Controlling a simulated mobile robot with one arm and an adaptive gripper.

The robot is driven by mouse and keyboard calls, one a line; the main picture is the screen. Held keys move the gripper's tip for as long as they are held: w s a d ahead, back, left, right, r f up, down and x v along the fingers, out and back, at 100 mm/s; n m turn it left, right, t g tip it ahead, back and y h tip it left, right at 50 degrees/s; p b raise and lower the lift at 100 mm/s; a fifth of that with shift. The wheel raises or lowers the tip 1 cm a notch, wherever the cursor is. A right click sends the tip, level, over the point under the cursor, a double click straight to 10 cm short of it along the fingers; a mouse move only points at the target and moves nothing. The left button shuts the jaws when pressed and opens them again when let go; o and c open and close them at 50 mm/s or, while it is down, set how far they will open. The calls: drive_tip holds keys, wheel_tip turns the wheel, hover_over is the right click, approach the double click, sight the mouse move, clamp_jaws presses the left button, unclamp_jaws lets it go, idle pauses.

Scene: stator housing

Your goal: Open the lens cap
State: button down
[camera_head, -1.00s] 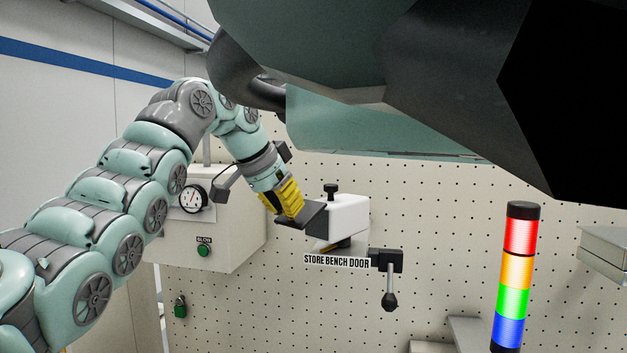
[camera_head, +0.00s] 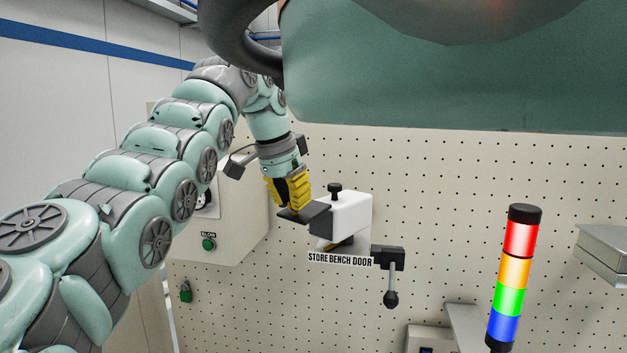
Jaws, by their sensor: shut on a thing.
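A white box-shaped device (camera_head: 347,217) with a black knob on top is mounted at the pegboard. A dark flat cap (camera_head: 318,217) sits at its left end, and I take this for the lens cap. My gripper (camera_head: 288,207), with yellow ribbed fingers, comes down from above left. It is shut on the dark cap's left edge. The fingers hide part of that edge. I cannot tell how far the cap is swung from the device's face.
A sign reading "STORE BENCH DOOR" (camera_head: 340,259) and a black lever handle (camera_head: 391,285) are below the device. A light box with a green button (camera_head: 209,244) stands left. A colored signal tower (camera_head: 515,275) stands right. A large teal body fills the top right.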

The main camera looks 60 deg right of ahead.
drive_tip(key=c, duration=0.8)
unclamp_jaws()
drive_tip(key=shift+f, duration=0.1)
